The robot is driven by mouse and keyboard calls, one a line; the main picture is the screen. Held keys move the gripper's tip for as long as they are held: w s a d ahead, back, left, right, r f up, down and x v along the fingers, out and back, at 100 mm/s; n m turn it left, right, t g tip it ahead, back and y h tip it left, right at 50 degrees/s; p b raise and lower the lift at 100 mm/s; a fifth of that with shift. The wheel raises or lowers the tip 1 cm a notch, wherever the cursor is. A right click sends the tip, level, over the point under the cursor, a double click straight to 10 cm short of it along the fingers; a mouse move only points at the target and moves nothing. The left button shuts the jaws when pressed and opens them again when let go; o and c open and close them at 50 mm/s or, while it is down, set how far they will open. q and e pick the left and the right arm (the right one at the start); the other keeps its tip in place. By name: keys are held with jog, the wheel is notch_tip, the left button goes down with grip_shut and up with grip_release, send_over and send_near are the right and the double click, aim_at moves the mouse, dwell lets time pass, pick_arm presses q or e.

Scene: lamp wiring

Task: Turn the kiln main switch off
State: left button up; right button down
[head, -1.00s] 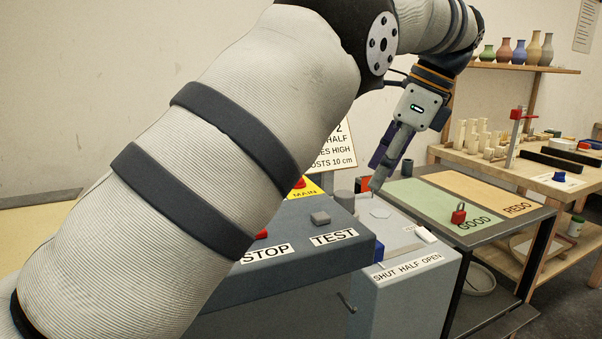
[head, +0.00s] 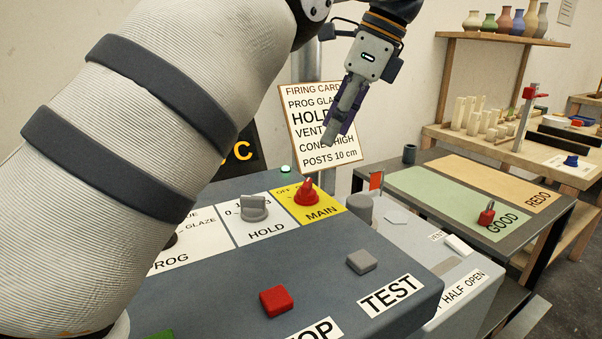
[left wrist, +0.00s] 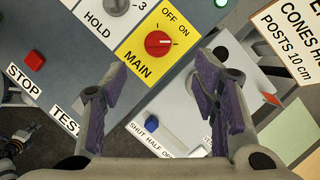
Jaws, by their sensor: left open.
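The kiln main switch (head: 307,193) is a red rotary knob on the yellow MAIN plate (head: 328,209) of the grey control panel. It also shows in the left wrist view (left wrist: 158,43), where the OFF and ON labels sit above it and its pale pointer line lies toward the right, on the ON side. My left gripper (head: 333,138) is above and behind the knob in the head view, apart from it. In the left wrist view its two purple-padded fingers (left wrist: 162,80) are spread and empty, with the knob beyond them.
The grey HOLD knob (head: 254,207) is left of the switch. A red STOP button (head: 276,300) and a grey TEST button (head: 361,261) are in front. A firing card (head: 322,128) stands behind. A grey cylinder (head: 359,208) is close on the right.

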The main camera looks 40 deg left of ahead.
aim_at(308, 182)
pick_arm(q)
jog(key=p+x, duration=0.1)
jog(key=x, duration=0.9)
jog(key=shift+s+d+f, duration=0.1)
jog(key=shift+s+f, duration=0.05)
jog(key=shift+s, duration=0.05)
jog(key=shift+f, duration=0.45)
jog(key=c, duration=1.2)
pick_arm(e)
jog(key=shift+w+d+r+t, duration=0.15)
jog(key=shift+w+r+t, duration=0.35)
jog(key=shift+w+r, duration=0.55)
